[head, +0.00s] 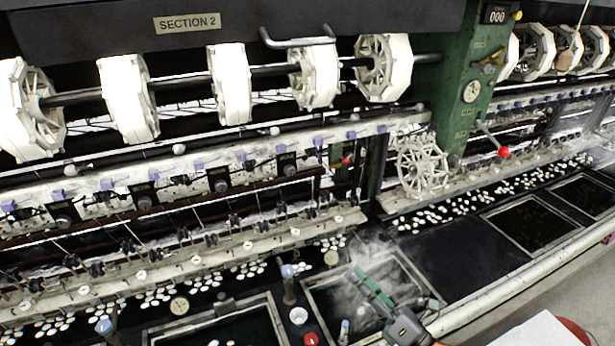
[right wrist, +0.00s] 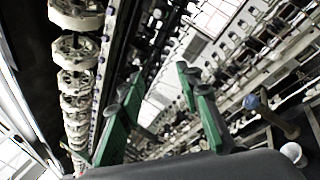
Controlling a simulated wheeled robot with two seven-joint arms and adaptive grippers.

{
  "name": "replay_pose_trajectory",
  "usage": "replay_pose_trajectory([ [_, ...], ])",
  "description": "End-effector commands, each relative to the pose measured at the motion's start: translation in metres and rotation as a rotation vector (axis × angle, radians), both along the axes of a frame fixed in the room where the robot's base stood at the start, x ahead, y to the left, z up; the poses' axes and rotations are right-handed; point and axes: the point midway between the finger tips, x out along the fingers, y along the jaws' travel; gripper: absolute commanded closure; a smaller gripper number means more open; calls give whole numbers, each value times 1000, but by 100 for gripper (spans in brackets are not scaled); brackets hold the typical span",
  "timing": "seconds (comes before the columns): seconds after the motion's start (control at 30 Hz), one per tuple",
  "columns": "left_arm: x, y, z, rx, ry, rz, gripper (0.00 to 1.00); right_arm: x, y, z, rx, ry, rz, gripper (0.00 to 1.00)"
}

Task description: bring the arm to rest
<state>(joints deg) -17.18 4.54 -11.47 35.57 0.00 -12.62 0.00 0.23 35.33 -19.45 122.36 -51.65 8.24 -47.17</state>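My right gripper (head: 370,285) is at the bottom of the head view, right of centre, above a steaming square basin (head: 312,300). Its green fingers point up and to the left. In the right wrist view my right gripper (right wrist: 160,88) shows green fingers with grey pads, spread well apart with nothing between them. No object is held. My left gripper does not show in either view.
White reels (head: 231,84) line the machine above the basins. A green post (head: 468,100) carries a red-knobbed lever (head: 503,152). A blue-topped post (head: 289,284) and a white cup (head: 298,316) stand left of my right gripper. Dark basins (head: 535,222) continue right.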

Motion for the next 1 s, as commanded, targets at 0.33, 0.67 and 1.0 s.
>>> replay_pose_trajectory([
  [0.33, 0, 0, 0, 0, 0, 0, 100, 13, -188, -110, 898, 658, -559, 68],
  [0.67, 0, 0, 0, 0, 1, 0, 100, -104, -253, -278, 1529, 1152, -1047, 68],
  [1.0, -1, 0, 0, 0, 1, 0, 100, -217, -238, -354, 1835, 1425, -1388, 68],
])
